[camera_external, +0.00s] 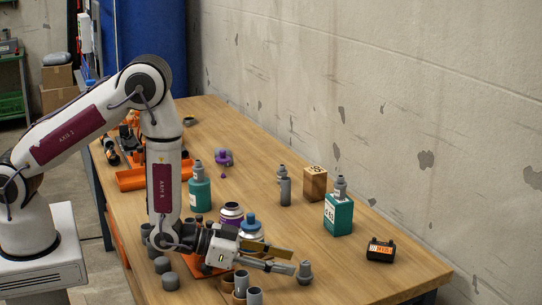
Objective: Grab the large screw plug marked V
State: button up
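My gripper (294,264) reaches low over the front of the table, pointing right. Its two fingers show one behind the other, and I cannot tell how far apart they are. A grey stepped plug (305,273) is upright right at the fingertips. I cannot tell whether the fingers hold it or are only beside it. Other short grey round plugs (170,281) stand to the left, below my wrist. No V mark is readable on any of them, so I cannot tell which one is the plug marked V.
Grey cylinders (254,297) stand just below my gripper. A purple-banded can (231,214) and a blue-topped can (251,228) stand close behind it. A teal bottle (338,214), wooden block (315,183) and black box (380,250) are farther right.

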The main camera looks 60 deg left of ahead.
aim_at(298, 275)
jog(key=shift+x, duration=2.1)
grip_shut()
